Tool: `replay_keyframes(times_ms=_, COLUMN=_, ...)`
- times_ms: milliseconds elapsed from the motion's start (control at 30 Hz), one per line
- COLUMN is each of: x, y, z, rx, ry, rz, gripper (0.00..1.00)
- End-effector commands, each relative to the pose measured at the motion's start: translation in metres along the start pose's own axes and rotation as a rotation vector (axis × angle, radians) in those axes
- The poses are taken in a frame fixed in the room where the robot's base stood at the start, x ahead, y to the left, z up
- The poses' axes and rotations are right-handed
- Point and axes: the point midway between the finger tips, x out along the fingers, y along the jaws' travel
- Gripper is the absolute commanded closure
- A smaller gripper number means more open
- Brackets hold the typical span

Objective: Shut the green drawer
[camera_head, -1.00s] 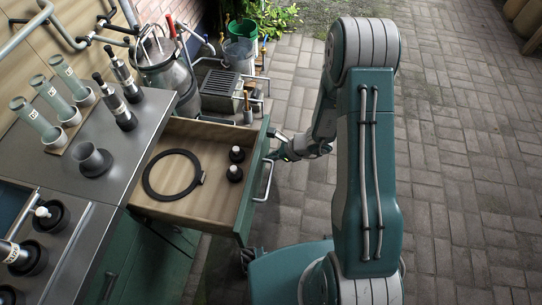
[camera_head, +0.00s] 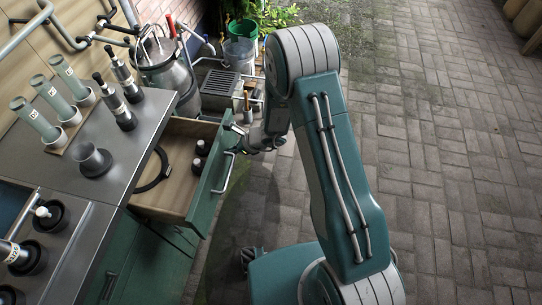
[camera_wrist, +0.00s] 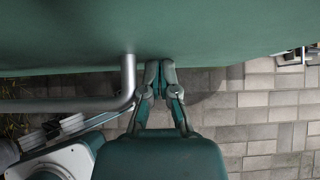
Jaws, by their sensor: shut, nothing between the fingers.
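The green drawer (camera_head: 211,190) is partly open under the steel counter in the head view. A black ring (camera_head: 157,172) and two small black-capped items (camera_head: 199,160) lie inside it. Its metal bar handle (camera_head: 228,172) is on the outer face. My gripper (camera_head: 243,146) is at the far end of the drawer front, beside the handle. In the wrist view, my gripper's fingertips (camera_wrist: 160,66) are together and empty, against or very close to the green drawer face (camera_wrist: 200,35), just right of the handle (camera_wrist: 128,80).
The steel counter (camera_head: 130,150) holds several glass tubes and black-based fittings. A metal can (camera_head: 168,75), a grey grated box (camera_head: 221,88) and buckets stand beyond the drawer. The brick paving (camera_head: 450,170) to the right is clear.

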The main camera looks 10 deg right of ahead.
Motion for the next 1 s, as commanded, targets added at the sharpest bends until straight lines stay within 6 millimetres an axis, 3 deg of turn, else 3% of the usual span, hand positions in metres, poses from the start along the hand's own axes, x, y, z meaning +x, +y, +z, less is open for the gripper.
replay_keyframes(times_ms=200, x=0.043, y=0.001, z=0.043, rx=-0.006, ry=-0.001, rz=0.002, gripper=1.0)
replay_keyframes(times_ms=500, x=0.086, y=0.0, z=0.086, rx=-0.003, ry=0.0, rz=0.001, gripper=1.0)
replay_keyframes(times_ms=700, x=0.101, y=0.0, z=0.101, rx=-0.001, ry=0.0, rz=0.0, gripper=1.0)
replay_keyframes(times_ms=1000, x=0.107, y=0.0, z=0.107, rx=0.0, ry=0.001, rz=0.0, gripper=1.0)
